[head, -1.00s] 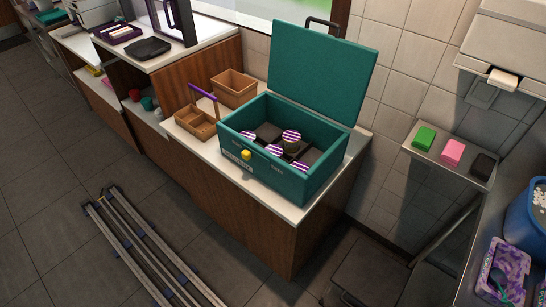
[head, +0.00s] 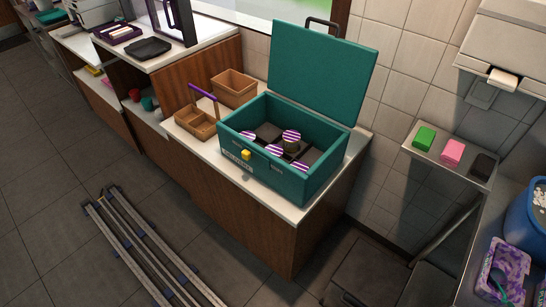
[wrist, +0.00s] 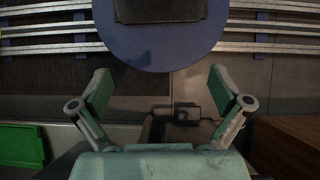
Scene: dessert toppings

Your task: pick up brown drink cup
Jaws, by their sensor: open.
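In the head view, an open teal box (head: 240,176) stands on the counter with its lid raised. Inside are several round things with purple-and-white striped tops (head: 291,136) among dark dividers. One of them shows a small brownish side below its top, but I cannot tell whether it is the brown drink cup. No brown drink cup can be made out for certain in either view. My gripper (wrist: 159,85) shows in the wrist view, with its two fingers wide apart and nothing between them. It is not visible in the head view.
A wall shelf (head: 435,154) holds green, pink and black blocks. Floor rails (head: 127,238) lie in front of the counter. In the wrist view, a green object (wrist: 22,145) is at lower left.

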